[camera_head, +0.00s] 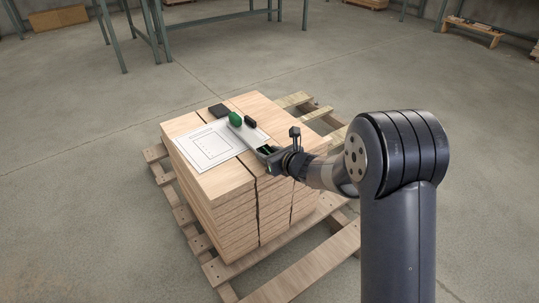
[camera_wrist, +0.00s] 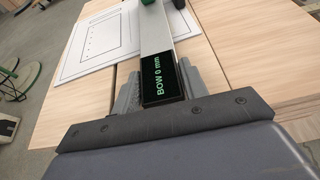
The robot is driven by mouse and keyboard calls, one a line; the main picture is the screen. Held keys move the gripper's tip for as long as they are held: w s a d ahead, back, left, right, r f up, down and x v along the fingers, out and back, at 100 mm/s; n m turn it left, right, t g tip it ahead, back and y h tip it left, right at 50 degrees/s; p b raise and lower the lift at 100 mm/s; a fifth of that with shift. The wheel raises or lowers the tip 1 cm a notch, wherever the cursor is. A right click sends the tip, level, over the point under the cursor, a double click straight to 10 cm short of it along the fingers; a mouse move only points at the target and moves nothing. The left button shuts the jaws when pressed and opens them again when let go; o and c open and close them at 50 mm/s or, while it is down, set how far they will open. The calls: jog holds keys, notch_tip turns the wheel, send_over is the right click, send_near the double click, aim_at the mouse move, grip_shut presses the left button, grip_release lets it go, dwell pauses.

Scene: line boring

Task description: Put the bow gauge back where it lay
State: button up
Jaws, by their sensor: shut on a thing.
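The bow gauge (camera_head: 249,135) is a flat silver bar with a dark display at its near end. In the wrist view the bow gauge (camera_wrist: 156,34) shows "BOW 0 mm" in green letters. My gripper (camera_head: 268,150) is shut on the display end. In the wrist view my gripper's fingers (camera_wrist: 158,76) stand on either side of the display. The bar extends away over the top of the board stack (camera_head: 225,182), across the edge of a white printed sheet (camera_head: 208,142). I cannot tell whether it touches the boards.
A green rounded thing (camera_head: 235,118) and a small black thing (camera_head: 250,121) are by the bar's far end. A flat dark thing (camera_head: 218,110) lies near the stack's back edge. The stack stands on a wooden pallet (camera_head: 290,277). Open concrete floor surrounds it.

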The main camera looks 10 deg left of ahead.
jog(key=shift+f+b, duration=0.15)
jog(key=shift+b, duration=0.15)
jog(key=o, duration=1.2)
jog(key=shift+r+p, duration=0.3)
jog(key=shift+p, duration=0.15)
jog(key=p+v, duration=0.2)
jog(key=v, duration=1)
jog(key=shift+f, duration=0.1)
